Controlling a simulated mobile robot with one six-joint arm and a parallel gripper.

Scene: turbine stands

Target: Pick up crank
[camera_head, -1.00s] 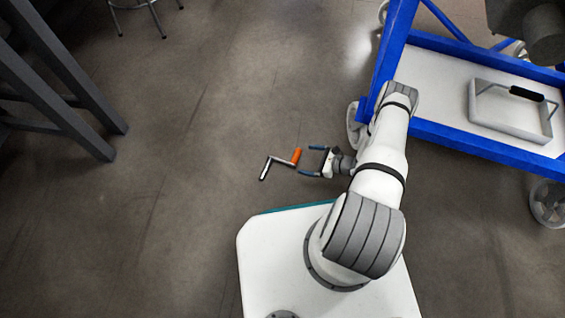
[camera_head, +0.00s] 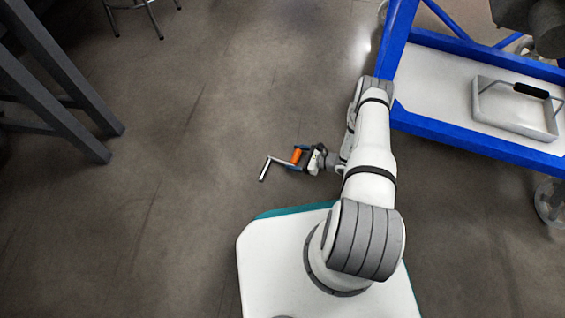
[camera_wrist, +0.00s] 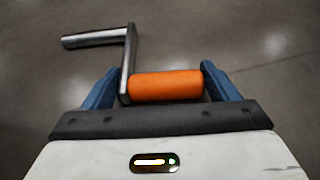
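The crank is a bent grey metal rod with an orange grip (camera_head: 296,156). In the head view it shows just left of my gripper (camera_head: 297,158), with its grey arm reaching out to the left. In the wrist view the orange grip (camera_wrist: 166,86) lies crosswise between the two blue fingers of my gripper (camera_wrist: 158,90). The fingers are spread apart, with the grey rod beside the left finger and a small gap at the right finger. The crank's metal end points to the upper left.
A blue-framed cart (camera_head: 480,148) with a white top stands at the right, close to my arm. A white tray with a black handle (camera_head: 514,108) sits on it. Grey stand legs (camera_head: 50,100) are at the far left, and a stool (camera_head: 146,12) at the top. The floor between is clear.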

